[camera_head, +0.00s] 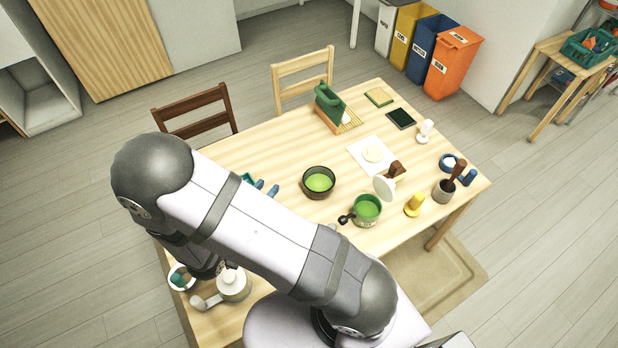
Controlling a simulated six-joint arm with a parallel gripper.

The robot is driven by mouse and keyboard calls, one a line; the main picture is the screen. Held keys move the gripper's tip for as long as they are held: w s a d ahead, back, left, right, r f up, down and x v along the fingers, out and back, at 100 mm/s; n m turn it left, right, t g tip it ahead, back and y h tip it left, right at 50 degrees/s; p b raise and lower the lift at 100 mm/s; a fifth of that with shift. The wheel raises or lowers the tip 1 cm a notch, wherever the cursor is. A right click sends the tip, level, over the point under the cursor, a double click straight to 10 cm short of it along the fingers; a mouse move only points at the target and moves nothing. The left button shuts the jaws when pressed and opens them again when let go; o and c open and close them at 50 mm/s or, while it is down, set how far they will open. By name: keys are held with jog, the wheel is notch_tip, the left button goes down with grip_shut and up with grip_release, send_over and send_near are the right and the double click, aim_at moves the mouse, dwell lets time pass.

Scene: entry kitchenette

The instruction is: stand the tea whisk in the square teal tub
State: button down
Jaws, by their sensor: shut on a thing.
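My arm fills the middle and left of the view and hides much of the near part of the table. My gripper's jaws are hidden behind my own arm, so I cannot see what is between them. I cannot make out the tea whisk anywhere in view. A teal edge (248,179) shows just above my arm, with blue pieces (266,187) beside it. It may be part of the square teal tub, but my arm covers the rest.
A dark bowl of green tea (318,183) and a green pot (367,210) stand mid-table. A mortar with a pestle (444,190) stands at right. A pale jug (232,284) and a white dish (181,278) are near my wrist. Chairs (196,113) line the far side.

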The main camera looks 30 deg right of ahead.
jog(key=w+a+f+n+t+y+b, duration=0.1)
jog(key=w+a+n+t+y+b, duration=0.2)
jog(key=w, duration=0.6)
jog(key=w+a+f+n+t+y+b, duration=0.1)
jog(key=w+a+n+y+b, duration=0.3)
jog(key=w, duration=0.5)
jog(key=w+a+f+n+t+y+b, duration=0.15)
jog(key=w+n+y+b, duration=0.3)
jog(key=w, duration=0.45)
jog(key=shift+w+d+f+n+g+y+b, duration=0.7)
jog(key=shift+d+f+n+y+b, duration=1.15)
jog(key=shift+d+b, duration=1.45)
notch_tip(320, 180, down, 10)
jog(key=p, duration=0.2)
jog(key=shift+w+d+r, duration=0.15)
jog(key=shift+d+r, duration=0.1)
jog(key=shift+d, duration=0.05)
jog(key=shift+f, duration=0.1)
jog(key=c, duration=1.9)
grip_release()
jog(key=shift+f, duration=0.1)
jog(key=o, duration=0.4)
jog(key=shift+o, duration=0.2)
